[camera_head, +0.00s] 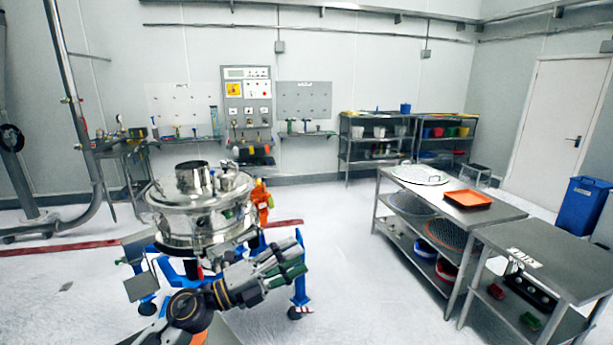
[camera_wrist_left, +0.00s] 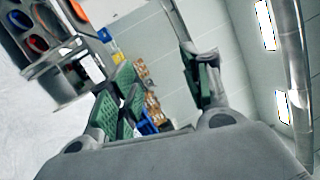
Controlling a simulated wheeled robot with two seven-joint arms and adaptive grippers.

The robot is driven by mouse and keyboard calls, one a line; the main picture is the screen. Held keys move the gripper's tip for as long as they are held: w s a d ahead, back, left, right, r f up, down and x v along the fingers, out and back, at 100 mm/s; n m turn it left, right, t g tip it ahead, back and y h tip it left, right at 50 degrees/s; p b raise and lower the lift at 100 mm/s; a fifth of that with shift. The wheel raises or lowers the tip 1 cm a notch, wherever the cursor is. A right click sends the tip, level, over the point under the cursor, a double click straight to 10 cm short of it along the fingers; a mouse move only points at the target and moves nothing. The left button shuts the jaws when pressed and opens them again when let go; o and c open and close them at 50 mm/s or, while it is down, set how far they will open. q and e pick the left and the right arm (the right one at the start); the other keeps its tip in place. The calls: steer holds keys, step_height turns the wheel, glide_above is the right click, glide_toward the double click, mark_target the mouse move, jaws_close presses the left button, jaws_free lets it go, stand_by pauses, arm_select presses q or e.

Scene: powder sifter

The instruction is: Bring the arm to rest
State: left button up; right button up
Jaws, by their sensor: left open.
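My left arm (camera_head: 230,290) reaches in from the bottom of the head view, in front of the steel sifter (camera_head: 198,215). My left gripper (camera_head: 294,262) has green finger pads and points to the right, at the sifter's lower right side. It is open. In the left wrist view the two green-padded fingers (camera_wrist_left: 165,88) stand apart, with nothing between them but the distant background. My right gripper is not in view.
The sifter stands on a blue wheeled frame (camera_head: 300,285). To the right are a steel table (camera_head: 400,180) with an orange tray (camera_head: 467,199) and a second table (camera_head: 560,260). Clear white floor (camera_head: 340,250) lies between the sifter and the tables.

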arm_select(q)
steer(key=w+a+f+n+t+y, duration=0.2)
steer(key=w+a+n+t+y, duration=0.2)
steer(key=a+n+t+y, duration=1.1)
steer(key=s+a+f+n+g+y, duration=0.2)
steer(key=f+n+g, duration=0.3)
steer(key=f+n, duration=0.15)
steer(key=s+a+f+n+g+y, duration=0.2)
steer(key=s+f+n+g+y, duration=0.1)
steer(key=f+n+g, duration=0.4)
steer(key=s+f+n+g+h, duration=0.1)
steer(key=s+f+g, duration=0.4)
steer(key=s+f, duration=0.45)
steer(key=s+f+n+g+h, duration=0.1)
steer(key=s+f+g, duration=0.3)
steer(key=s+f, duration=0.55)
steer(key=s+f+g, duration=0.1)
steer(key=s+f, duration=0.1)
steer(key=f, duration=1.3)
steer(key=s+f, duration=0.3)
steer(key=f, duration=1.2)
steer(key=s+a+f, duration=0.2)
steer(key=s+f, duration=0.8)
steer(key=s, duration=0.1)
steer(key=s+a+f+g, duration=0.1)
steer(key=s+a+f, duration=0.1)
steer(key=s+f, duration=0.8)
steer(key=shift+s+f+y, duration=0.2)
steer(key=shift+s+y, duration=0.1)
steer(key=shift+s, duration=0.15)
